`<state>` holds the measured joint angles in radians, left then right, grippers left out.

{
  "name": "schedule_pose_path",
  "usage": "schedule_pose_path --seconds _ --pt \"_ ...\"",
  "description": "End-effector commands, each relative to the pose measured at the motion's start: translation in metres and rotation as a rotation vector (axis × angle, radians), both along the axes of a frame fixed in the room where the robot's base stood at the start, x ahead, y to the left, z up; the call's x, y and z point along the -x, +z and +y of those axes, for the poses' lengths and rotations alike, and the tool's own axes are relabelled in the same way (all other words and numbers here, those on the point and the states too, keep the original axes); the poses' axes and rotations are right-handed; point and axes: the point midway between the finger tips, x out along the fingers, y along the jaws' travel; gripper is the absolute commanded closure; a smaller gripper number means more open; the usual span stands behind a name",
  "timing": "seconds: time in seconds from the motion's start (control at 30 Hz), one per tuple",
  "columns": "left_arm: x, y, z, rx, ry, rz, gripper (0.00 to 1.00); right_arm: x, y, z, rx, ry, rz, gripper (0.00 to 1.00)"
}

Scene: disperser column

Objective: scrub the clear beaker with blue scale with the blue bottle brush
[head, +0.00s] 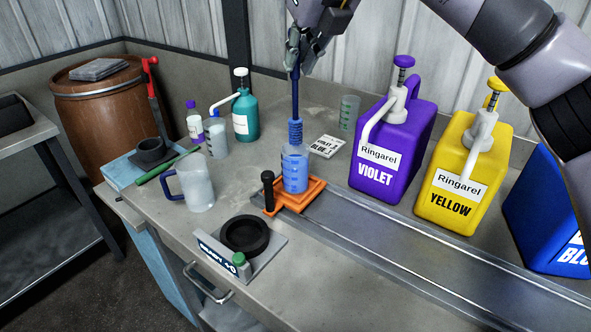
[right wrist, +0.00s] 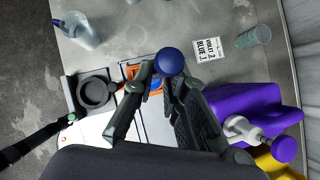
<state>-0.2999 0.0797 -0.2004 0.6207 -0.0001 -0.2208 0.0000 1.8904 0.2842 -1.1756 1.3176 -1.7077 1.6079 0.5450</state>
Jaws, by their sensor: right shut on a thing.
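My right gripper (head: 298,58) is shut on the dark blue handle of the blue bottle brush (head: 295,95) and holds it upright. The brush's blue bristles (head: 295,130) are at the mouth of a clear beaker with blue scale (head: 294,172); the lower part of the brush seems to be inside it. The beaker stands upright on an orange holder (head: 313,192). In the right wrist view, the round blue handle end (right wrist: 170,62) is between my fingers (right wrist: 165,85) and hides most of the beaker. My left gripper is not in view.
A violet canister (head: 390,150) and a yellow one (head: 460,190) stand at the right. A clear jug (head: 195,185) stands left of the holder, with a round black holder (head: 245,236) in front. Behind are a teal pump bottle (head: 245,115) and a green-marked beaker (head: 349,112).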

Motion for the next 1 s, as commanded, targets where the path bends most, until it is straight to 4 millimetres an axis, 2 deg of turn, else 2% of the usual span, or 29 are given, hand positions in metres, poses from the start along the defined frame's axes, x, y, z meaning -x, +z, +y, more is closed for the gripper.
schedule_pose_path --seconds 0.37,0.8,1.0 --pt "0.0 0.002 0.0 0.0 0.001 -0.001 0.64 0.0 0.003 0.0 0.0 0.0 -0.001 1.0" --pt "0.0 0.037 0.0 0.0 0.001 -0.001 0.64 0.0 0.045 0.0 0.0 0.0 -0.001 1.0" --pt "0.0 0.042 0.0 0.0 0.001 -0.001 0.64 0.0 0.051 0.0 0.0 0.0 0.0 1.0"
